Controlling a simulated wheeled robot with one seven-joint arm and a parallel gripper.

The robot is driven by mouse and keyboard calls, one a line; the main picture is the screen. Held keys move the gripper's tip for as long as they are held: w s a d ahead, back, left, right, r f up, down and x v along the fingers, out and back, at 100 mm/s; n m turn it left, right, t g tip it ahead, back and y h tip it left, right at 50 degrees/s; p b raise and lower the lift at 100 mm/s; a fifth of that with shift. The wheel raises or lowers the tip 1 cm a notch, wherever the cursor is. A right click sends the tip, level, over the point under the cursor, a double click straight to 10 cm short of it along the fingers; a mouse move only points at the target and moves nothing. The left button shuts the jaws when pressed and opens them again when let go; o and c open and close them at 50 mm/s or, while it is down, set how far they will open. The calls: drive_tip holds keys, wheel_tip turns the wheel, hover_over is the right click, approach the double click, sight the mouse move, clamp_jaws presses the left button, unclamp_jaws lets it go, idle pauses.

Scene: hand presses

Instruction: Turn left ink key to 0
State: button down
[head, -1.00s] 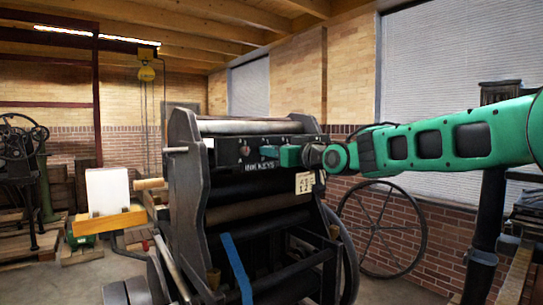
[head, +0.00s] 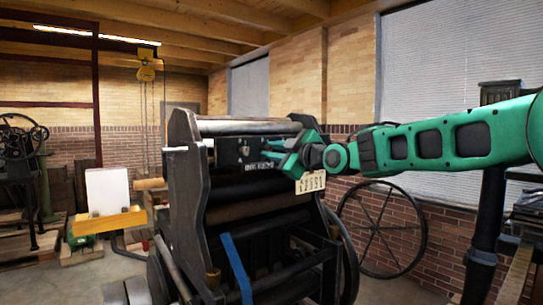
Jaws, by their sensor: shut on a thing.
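The press (head: 190,215) stands in the middle of the head view, with a dark ink-key panel (head: 228,153) under its top roller. A small knob (head: 244,149) with a pale mark below it shows at the panel's left part. My green gripper (head: 280,154) reaches in from the right, just right of this knob. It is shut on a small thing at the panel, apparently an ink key. The fingers hide that key, so I cannot tell which it is or its setting. The "INK KEYS" lettering below is partly covered. A cream number plate (head: 310,182) hangs under my wrist.
A blue strap (head: 236,268) hangs down the press front. A large spoked wheel (head: 420,232) stands at the right by the brick wall. A yellow tray (head: 118,219) holds a white block (head: 107,190) at the left. Floor is open at the lower left.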

drive_tip(key=n, duration=0.6)
drive_tip(key=shift+f, duration=0.1)
idle(0.5)
drive_tip(key=c, duration=1.6)
unclamp_jaws()
drive_tip(key=shift+s+d, duration=0.15)
drive_tip(key=shift+s, duration=0.05)
drive_tip(key=v, duration=1)
drive_tip(key=shift+d, duration=0.15)
